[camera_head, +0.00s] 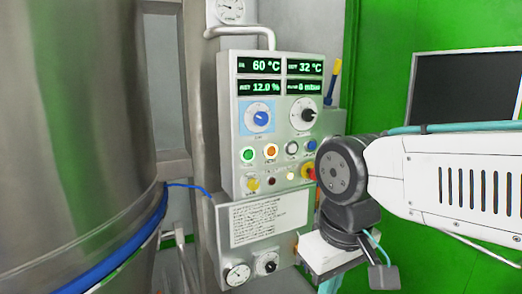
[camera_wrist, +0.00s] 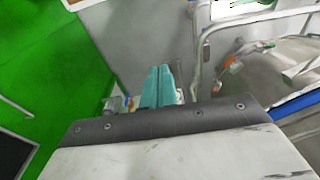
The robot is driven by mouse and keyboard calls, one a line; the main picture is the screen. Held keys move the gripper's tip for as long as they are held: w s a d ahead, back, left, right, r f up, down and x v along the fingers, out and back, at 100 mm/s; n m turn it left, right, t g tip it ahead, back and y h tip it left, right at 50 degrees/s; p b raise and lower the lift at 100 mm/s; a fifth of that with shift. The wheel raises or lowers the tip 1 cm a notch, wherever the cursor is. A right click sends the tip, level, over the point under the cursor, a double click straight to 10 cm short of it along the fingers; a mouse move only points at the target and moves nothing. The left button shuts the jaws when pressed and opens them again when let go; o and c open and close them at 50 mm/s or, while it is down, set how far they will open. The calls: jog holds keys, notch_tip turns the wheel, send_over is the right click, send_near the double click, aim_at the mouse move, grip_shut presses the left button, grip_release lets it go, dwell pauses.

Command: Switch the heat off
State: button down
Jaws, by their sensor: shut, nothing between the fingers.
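A grey control panel (camera_head: 228,150) faces me in the head view. Its displays read 60 °C, 32 °C, 12.0 % and what looks like 8 mbar. Labels are too small to read, so I cannot tell which control is the heat. My gripper (camera_wrist: 158,71) has teal fingers closed together, empty, apart from the panel controls.
A large steel vessel (camera_head: 75,120) with a blue band stands left. A yellow-and-red control (camera_head: 308,171) sits beside my arm, partly close to it in the picture. A dark screen (camera_head: 465,85) hangs on the green wall at right. Metal tubing (camera_wrist: 250,20) shows in the wrist view.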

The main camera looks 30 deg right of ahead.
jog(key=w+d+r+m+t, duration=0.2)
jog(key=w+d+r+m, duration=0.2)
jog(key=w, duration=0.5)
jog(key=w+d+r+m+t, duration=0.3)
jog(key=w+d+r+m, duration=0.2)
jog(key=w+r+m, duration=0.2)
jog(key=w+d+r+m+t, duration=0.3)
jog(key=w+r+m, duration=0.3)
jog(key=w, duration=0.6)
jog(key=shift+d+m, duration=0.6)
jog(key=shift+d, duration=0.25)
send_near(273, 154)
jog(key=s+f+x, duration=0.1)
jog(key=x, duration=0.4)
jog(key=shift+w+a, duration=0.1)
jog(key=shift+w, duration=0.75)
jog(key=shift+w, duration=0.1)
